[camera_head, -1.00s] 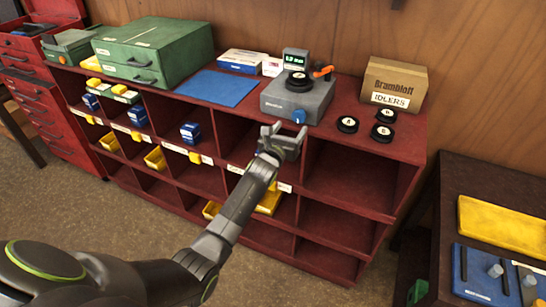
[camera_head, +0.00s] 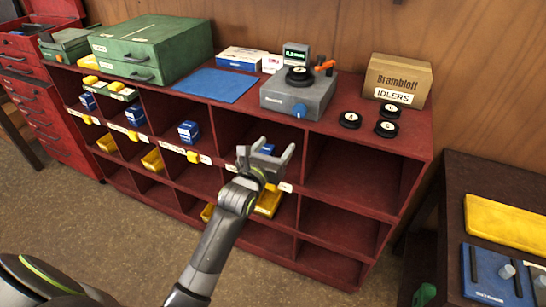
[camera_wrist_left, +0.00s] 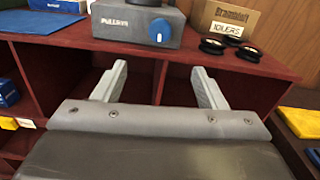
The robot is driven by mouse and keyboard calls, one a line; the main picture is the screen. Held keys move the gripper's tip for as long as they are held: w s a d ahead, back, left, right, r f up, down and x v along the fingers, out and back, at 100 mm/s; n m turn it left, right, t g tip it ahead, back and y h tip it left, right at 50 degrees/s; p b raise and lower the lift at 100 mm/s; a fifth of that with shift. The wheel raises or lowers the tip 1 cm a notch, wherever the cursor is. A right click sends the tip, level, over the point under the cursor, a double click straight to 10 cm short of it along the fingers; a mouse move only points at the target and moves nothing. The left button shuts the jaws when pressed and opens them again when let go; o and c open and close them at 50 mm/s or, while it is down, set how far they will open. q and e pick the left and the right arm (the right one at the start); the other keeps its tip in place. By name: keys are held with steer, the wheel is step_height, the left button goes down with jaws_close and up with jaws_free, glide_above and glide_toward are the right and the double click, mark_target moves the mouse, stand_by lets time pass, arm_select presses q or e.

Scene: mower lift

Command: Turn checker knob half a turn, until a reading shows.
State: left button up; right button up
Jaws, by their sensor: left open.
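The checker (camera_head: 284,97) is a grey box on top of the red shelf unit. Its blue knob (camera_head: 299,110) is on the front face and shows in the left wrist view (camera_wrist_left: 159,31), with a white mark pointing down. A small display (camera_head: 295,55) behind the box is lit with pale characters too small to read surely. A black pulley (camera_head: 299,76) lies on top, beside an orange part (camera_head: 325,65). My left gripper (camera_head: 266,153) is open and empty, in front of and below the knob, apart from it. My right gripper is not in view.
The red shelf unit (camera_head: 365,143) has open cubbies behind my gripper. Several black idlers (camera_head: 350,119) and an idlers box (camera_head: 397,80) stand right of the checker. A blue mat (camera_head: 215,86) and green case (camera_head: 152,47) are left. A dark bench (camera_head: 465,185) is at right.

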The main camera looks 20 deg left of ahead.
arm_select(q)
steer(key=shift+s+b, duration=0.3)
steer(key=shift+s, duration=0.1)
